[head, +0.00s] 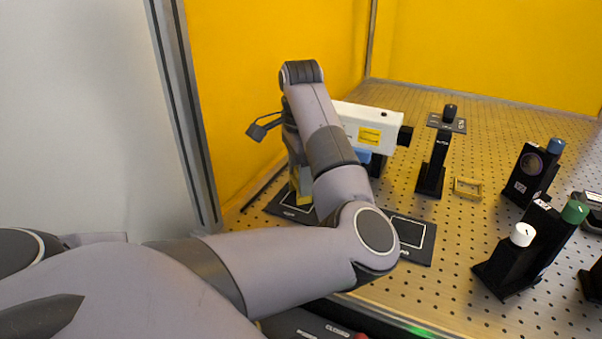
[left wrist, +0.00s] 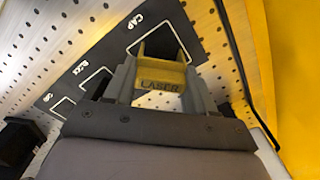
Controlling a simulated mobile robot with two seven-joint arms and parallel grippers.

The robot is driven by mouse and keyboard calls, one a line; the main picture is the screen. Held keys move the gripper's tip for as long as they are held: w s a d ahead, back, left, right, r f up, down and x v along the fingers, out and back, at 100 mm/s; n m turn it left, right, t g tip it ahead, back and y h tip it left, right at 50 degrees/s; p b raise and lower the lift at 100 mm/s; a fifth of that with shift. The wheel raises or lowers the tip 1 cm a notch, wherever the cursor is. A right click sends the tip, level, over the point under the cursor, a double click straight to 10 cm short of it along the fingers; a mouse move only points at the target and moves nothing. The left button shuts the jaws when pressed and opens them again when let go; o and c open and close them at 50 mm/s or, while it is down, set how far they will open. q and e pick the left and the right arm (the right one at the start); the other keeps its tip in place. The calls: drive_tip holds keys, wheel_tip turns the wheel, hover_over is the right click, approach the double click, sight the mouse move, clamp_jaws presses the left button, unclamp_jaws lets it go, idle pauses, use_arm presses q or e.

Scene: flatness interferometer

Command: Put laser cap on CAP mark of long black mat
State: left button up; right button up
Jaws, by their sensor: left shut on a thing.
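The laser cap (left wrist: 162,72) is a yellow, open-sided piece lettered LASER. It sits between the fingers of my left gripper (left wrist: 160,80), which is shut on it. In the left wrist view the cap overlaps the white outlined square beside the word CAP on the long black mat (left wrist: 105,58). Whether it touches the mat cannot be told. In the head view the mat (head: 423,255) is partly hidden by my left arm, and a bit of yellow (head: 304,188) shows beside the arm over the mat's far-left end. My right gripper is not in view.
A white laser housing (head: 345,113) with a black nose stands behind my arm. Black optic mounts (head: 433,170) and a small brass frame (head: 467,188) stand to the right on the perforated table (head: 500,130). Yellow panels and a metal post (head: 180,100) bound the left and back.

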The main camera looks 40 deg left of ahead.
use_arm(q)
drive_tip(key=shift+f+b, duration=0.3)
drive_tip(key=o, duration=0.9)
drive_tip(key=shift+o, duration=0.2)
drive_tip(key=shift+r, duration=0.1)
drive_tip(key=shift+r+p, duration=1.7)
drive_tip(key=shift+r, duration=1.7)
drive_tip(key=shift+d, duration=0.1)
